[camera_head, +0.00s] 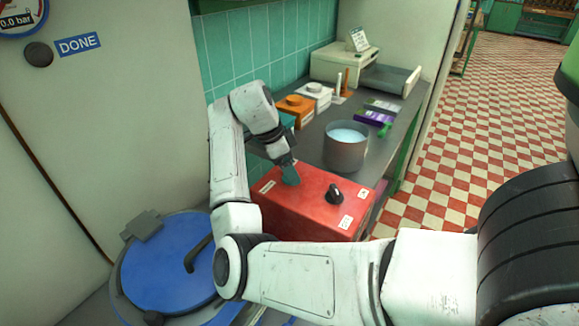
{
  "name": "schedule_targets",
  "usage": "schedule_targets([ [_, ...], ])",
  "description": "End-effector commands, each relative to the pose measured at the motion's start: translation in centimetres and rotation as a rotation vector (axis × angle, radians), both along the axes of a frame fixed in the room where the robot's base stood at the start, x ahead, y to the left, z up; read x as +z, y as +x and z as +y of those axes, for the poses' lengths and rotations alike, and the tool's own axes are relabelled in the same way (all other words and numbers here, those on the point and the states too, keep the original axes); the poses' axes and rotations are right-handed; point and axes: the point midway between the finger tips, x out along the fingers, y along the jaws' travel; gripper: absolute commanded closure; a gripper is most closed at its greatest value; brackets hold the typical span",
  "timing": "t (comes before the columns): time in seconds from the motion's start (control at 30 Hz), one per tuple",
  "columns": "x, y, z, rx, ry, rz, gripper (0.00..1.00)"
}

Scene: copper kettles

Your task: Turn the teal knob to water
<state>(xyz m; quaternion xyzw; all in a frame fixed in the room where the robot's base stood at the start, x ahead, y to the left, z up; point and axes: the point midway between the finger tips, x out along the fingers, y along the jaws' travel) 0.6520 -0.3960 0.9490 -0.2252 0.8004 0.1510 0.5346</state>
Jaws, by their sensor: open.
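A red box (305,212) stands at the near end of the grey counter. A teal knob (291,176) sticks up from the left part of its top. My gripper (287,163) points down at the teal knob from above and is open. Its fingers look very small here, and I cannot tell whether they touch the knob or stand around it. A small white label (268,187) lies left of the knob; its text is too small to read.
A black knob (334,194) and more labels sit on the box's right side. A metal pot (346,149) of pale blue liquid stands behind. Orange and white boxes, a purple box (374,117) and a scale line the counter. A blue lid (165,262) lies left.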

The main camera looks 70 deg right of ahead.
Motion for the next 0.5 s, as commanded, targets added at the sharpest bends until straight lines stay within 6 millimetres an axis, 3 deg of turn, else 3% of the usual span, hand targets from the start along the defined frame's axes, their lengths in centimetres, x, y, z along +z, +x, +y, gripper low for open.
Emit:
schedule_targets([
  [0.33, -0.31, -0.09, -0.07, 0.000, -0.001, 0.000, 0.24],
  [0.5, -0.30, -0.09, -0.07, 0.000, -0.001, 0.000, 0.41],
])
